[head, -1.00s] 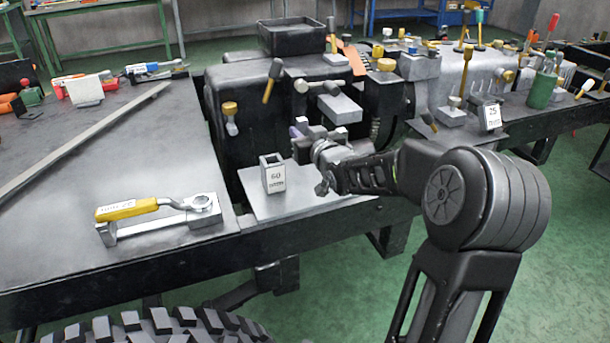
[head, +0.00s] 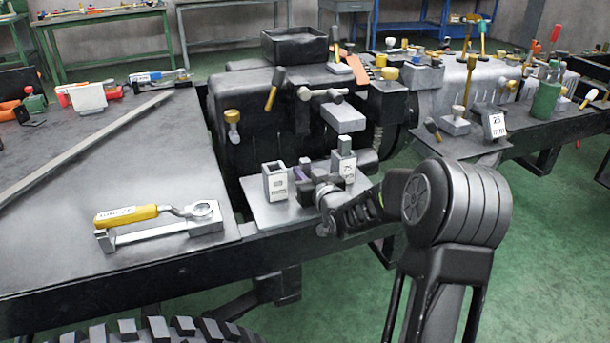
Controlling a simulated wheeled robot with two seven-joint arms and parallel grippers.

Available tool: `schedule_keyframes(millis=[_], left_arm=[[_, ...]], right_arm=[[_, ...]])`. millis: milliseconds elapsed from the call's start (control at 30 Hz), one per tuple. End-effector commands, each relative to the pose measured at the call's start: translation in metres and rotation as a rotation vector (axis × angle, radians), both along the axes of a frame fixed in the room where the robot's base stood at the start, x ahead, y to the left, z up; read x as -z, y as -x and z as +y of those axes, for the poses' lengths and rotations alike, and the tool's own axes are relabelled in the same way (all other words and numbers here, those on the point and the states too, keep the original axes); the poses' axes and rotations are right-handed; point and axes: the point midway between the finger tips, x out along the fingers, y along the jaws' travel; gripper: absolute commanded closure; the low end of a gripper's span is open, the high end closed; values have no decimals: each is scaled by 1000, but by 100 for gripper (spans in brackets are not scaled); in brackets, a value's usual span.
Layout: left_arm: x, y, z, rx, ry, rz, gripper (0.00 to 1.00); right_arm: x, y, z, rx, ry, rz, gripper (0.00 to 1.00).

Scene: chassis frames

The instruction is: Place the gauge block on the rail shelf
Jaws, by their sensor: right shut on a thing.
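The gauge block (head: 348,171) is grey, upright and has a white label that seems to read 75. A darker, narrower piece rises from its top. My right gripper (head: 325,173) is shut on it from its left and near side; the fingers partly hide its lower part. The block is over the rail shelf (head: 267,212), a flat grey plate on the chassis rail; its bottom edge is hidden, so I cannot tell whether it touches. A grey open-topped block (head: 278,183) with a white label stands on the shelf to the left. My left gripper is out of view.
A yellow-handled tool (head: 135,215) lies on a grey stand on the left bench. A hammer (head: 321,95) and a grey block (head: 343,118) are just behind the shelf. A block labelled 25 (head: 495,126) stands on the right-hand plate. The shelf's front left is clear.

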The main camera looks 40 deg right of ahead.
Motion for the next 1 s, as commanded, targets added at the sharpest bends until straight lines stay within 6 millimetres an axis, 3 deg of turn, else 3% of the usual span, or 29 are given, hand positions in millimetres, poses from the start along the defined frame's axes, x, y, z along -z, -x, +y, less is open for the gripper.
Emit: schedule_keyframes(millis=[400, 433, 667, 1000], left_arm=[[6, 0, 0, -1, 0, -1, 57], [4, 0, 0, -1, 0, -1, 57], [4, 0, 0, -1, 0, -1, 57], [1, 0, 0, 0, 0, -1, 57]], right_arm=[[5, 0, 0, 0, 1, -2, 100], [4, 0, 0, 0, 0, -1, 77], [4, 0, 0, 0, 0, -1, 58], [1, 0, 0, 0, 0, -1, 57]])
